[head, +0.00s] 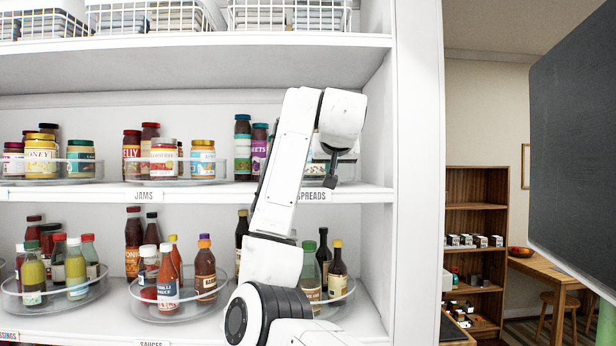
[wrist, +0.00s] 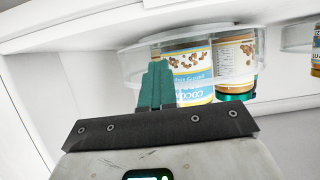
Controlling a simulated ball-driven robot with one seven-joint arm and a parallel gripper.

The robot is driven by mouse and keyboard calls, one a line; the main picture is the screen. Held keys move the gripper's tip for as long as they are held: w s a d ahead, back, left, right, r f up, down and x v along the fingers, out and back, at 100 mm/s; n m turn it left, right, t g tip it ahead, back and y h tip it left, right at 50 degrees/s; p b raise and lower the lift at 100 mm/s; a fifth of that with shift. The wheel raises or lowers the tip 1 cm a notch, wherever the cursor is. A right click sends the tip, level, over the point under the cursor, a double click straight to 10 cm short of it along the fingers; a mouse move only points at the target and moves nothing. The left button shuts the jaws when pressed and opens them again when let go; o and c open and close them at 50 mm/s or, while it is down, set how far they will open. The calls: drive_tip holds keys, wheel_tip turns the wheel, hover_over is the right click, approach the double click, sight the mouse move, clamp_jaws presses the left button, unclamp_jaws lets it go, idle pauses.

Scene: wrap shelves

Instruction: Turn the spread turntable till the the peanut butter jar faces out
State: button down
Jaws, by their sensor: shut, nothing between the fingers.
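The clear spread turntable (wrist: 128,62) fills the upper middle of the wrist view, which is upside down. It carries a jar with a blue and white label, nut pictures and lettering like "COCO" (wrist: 193,68), and a brown jar with a teal lid (wrist: 235,55). I cannot tell which is the peanut butter jar. My gripper (wrist: 157,68) is shut and empty, its teal fingers overlapping the turntable's rim; contact is unclear. In the head view, my gripper (head: 332,172) is at the SPREADS label (head: 313,196), and my arm hides most of that turntable.
A jams turntable (head: 150,174) stands to the left on the same shelf. The shelf's side wall (head: 378,130) is close on the right. Sauce bottles (head: 205,270) stand on the shelf below.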

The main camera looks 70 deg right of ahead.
drive_tip(key=shift+s+d+r, duration=0.1)
drive_tip(key=shift+d, duration=0.25)
drive_tip(key=shift+s+d+p, duration=0.35)
drive_tip(key=shift+s+d, duration=0.4)
idle(0.3)
drive_tip(key=shift+s+a+b, duration=0.25)
drive_tip(key=shift+s+a, duration=0.25)
drive_tip(key=shift+s, duration=0.3)
drive_tip(key=shift+s+a+b, duration=0.2)
drive_tip(key=shift+s+a, duration=0.25)
drive_tip(key=shift+s, duration=0.3)
drive_tip(key=b+v, duration=0.3)
drive_tip(key=v, duration=0.7)
drive_tip(key=shift+s+a, duration=0.2)
drive_tip(key=shift+a, duration=0.15)
